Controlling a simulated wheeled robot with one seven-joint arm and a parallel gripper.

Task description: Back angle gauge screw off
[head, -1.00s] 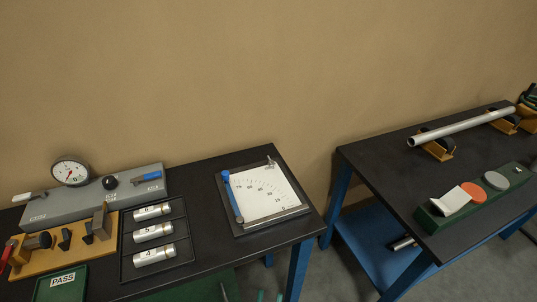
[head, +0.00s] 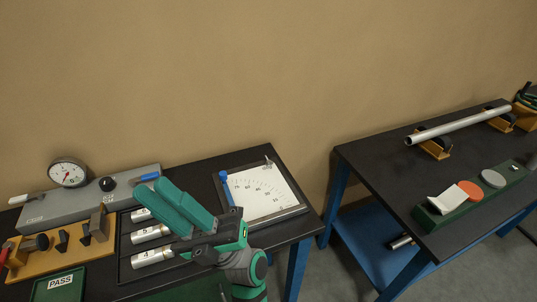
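The angle gauge (head: 290,210) is a dark plate with a white printed degree scale. It lies on the left table, right of my gripper. A blue arm (head: 226,188) lies along its left side, and its lower end is at or behind my gripper. A small metallic screw (head: 268,161) stands at the plate's far right corner. My gripper (head: 160,188), with two teal fingers, is in front of the gauge's lower left corner and points up and left. Its fingers lie close side by side; the gap is unclear. I see nothing held.
A tray of numbered metal cylinders (head: 150,257) is partly behind my gripper. A grey block with a dial gauge (head: 67,173), a wooden tool rack (head: 60,258) and a green PASS tray (head: 60,284) stand left. A second table (head: 375,170) with a pipe stands right, across a gap.

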